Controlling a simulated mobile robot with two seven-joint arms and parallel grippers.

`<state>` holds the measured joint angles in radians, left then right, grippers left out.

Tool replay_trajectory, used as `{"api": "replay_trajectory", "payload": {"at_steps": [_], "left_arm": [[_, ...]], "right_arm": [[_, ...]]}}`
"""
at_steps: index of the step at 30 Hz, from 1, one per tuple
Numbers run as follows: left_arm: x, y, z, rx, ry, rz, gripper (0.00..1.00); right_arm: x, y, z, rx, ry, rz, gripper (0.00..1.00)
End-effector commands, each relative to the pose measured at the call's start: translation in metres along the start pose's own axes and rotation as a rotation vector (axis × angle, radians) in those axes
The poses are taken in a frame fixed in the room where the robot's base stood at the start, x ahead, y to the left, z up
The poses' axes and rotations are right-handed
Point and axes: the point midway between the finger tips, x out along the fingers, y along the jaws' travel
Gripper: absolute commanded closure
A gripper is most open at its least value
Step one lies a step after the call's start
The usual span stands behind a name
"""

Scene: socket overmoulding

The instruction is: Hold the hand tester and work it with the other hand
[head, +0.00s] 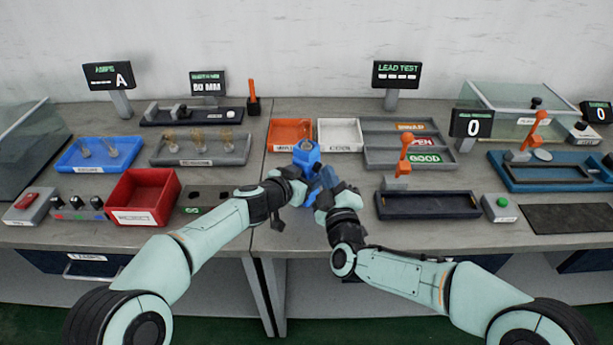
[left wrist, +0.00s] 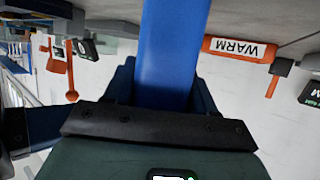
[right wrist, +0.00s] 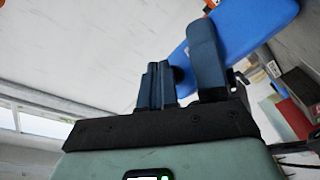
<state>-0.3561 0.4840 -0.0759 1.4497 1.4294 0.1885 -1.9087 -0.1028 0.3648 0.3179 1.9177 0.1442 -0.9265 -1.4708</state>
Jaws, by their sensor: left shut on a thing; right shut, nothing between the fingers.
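The hand tester is a blue block-like tool (head: 306,155) held upright above the middle of the bench. Its long blue body also shows in the left wrist view (left wrist: 172,50) and the right wrist view (right wrist: 235,38). My left gripper (head: 299,182) is shut on the tester; its fingers sit on both sides of the blue body. My right gripper (head: 323,188) is shut and empty close to the tester, at its right. In the right wrist view its fingertips (right wrist: 180,65) lie close against the blue body; I cannot tell whether they touch it.
Orange (head: 289,121) and white (head: 341,121) trays stand behind the tester. A red bin (head: 145,181) stands to the left. A grey sorting tray (head: 385,157) and a dark fixture (head: 428,214) with an orange lever (head: 405,148) are to the right. The bench's front edge lies below my forearms.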

Motion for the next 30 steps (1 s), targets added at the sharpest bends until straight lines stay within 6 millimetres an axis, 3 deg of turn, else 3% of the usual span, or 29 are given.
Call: {"api": "replay_trajectory", "payload": {"at_steps": [30], "left_arm": [[0.0001,0.0008,-0.0002,0.000,0.000,0.002,0.86]], "right_arm": [[-0.0022,0.0013,0.0013,0.000,0.000,-0.001,1.00]]}}
